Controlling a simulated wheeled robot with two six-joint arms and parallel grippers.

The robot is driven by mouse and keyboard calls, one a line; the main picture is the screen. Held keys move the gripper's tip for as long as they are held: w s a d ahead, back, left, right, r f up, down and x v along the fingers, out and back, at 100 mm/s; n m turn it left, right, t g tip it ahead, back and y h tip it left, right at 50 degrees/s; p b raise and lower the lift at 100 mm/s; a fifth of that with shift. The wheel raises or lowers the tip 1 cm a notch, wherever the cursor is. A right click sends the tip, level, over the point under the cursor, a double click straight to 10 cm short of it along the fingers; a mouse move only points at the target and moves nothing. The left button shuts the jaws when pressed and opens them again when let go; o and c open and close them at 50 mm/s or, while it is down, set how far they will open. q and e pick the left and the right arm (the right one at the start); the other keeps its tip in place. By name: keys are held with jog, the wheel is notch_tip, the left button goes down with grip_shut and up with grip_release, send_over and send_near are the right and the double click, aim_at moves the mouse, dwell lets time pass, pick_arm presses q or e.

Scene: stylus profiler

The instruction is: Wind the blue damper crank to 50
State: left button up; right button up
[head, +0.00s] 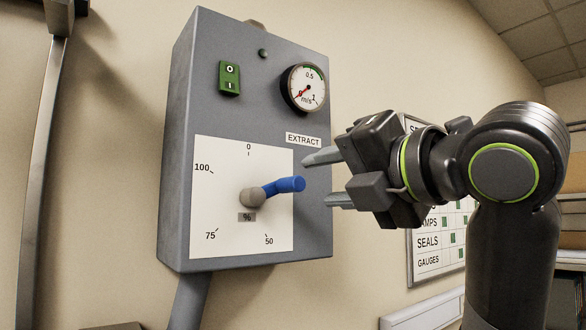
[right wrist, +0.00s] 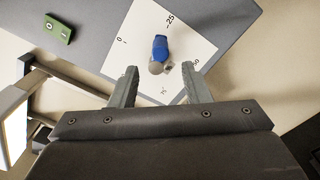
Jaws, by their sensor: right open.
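The blue damper crank (head: 289,185) has a round grey hub (head: 253,197) on a white dial plate (head: 215,225) marked 0, 50, 75 and 100. Its blue handle points right in the head view, between the 0 and 50 marks. In the right wrist view, the crank (right wrist: 160,47) points up, roughly toward the 25 mark. My right gripper (head: 318,180) is open and empty, just right of the handle. In the right wrist view, the crank shows between its fingers (right wrist: 160,71), apparently not gripped. My left gripper is not in view.
The grey extract box (head: 230,45) carries a green switch (head: 229,79) and a round gauge (head: 303,87). A wall chart (head: 425,268) hangs behind my right arm. A grey duct (head: 188,300) runs below the box.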

aim_at(300, 182)
jog(key=p+x, duration=0.3)
jog(key=x, duration=0.4)
jog(key=shift+w+r, duration=0.1)
jog(key=shift+w, duration=0.05)
jog(key=shift+w+a, duration=0.3)
jog(key=shift+w, duration=0.05)
grip_shut()
